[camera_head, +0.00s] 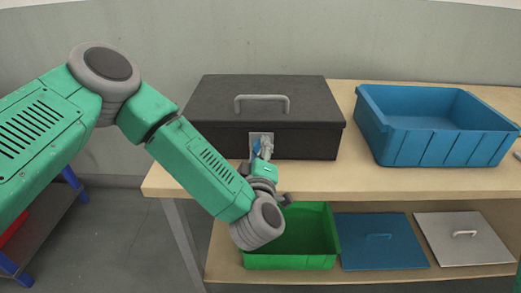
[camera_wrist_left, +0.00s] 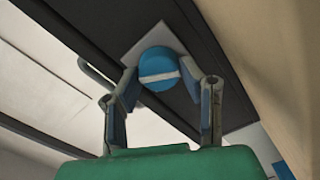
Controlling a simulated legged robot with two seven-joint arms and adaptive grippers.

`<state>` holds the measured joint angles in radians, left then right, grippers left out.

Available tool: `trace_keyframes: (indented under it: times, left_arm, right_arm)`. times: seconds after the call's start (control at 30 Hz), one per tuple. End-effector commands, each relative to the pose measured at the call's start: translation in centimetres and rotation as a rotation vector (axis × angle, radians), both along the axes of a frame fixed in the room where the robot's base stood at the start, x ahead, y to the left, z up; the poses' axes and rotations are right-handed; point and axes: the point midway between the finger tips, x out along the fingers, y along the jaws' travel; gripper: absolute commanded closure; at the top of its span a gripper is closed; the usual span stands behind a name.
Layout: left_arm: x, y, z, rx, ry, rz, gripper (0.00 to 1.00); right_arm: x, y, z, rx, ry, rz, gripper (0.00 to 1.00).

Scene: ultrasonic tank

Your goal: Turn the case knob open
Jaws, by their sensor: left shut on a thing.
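The dark case (camera_head: 262,98) stands closed on the wooden table, with a grey handle (camera_head: 262,102) on its lid. On its front is a light square plate with a blue round knob. In the left wrist view the knob (camera_wrist_left: 158,68) has a pale stripe across its face, and the plate (camera_wrist_left: 150,38) lies behind it. My left gripper (camera_head: 262,150) is at the case front; in the left wrist view its two fingers (camera_wrist_left: 159,92) are shut on the knob, one at each side. In the head view the gripper mostly hides the knob. My right gripper is not in view.
A blue bin (camera_head: 440,130) stands right of the case on the tabletop (camera_head: 350,180). The lower shelf holds a green bin (camera_head: 290,261), a blue lid (camera_head: 382,252) and a grey lid (camera_head: 463,251). A shelf cart (camera_head: 50,225) is at the left.

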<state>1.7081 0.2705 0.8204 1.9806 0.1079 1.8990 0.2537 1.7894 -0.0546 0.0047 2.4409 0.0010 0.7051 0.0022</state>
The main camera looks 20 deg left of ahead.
Motion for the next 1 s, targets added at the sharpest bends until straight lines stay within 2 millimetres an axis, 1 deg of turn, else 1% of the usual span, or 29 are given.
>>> trace_keyframes:
  times: [0.2,0.5,0.7,1.0]
  left_arm:
    - [0.05,0.22,-0.25,-0.188,-0.052,0.004,0.94]
    - [0.05,0.22,-0.35,-0.384,-0.108,0.004,0.94]
    - [0.04,0.22,-0.41,-0.457,-0.129,0.003,0.94]
    - [0.03,0.2,-0.44,-0.494,-0.138,0.004,0.94]
  right_arm:
    - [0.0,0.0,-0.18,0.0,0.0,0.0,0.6]
    - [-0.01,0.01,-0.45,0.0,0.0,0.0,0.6]
    - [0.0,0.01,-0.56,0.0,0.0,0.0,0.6]
    - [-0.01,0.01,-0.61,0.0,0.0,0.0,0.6]
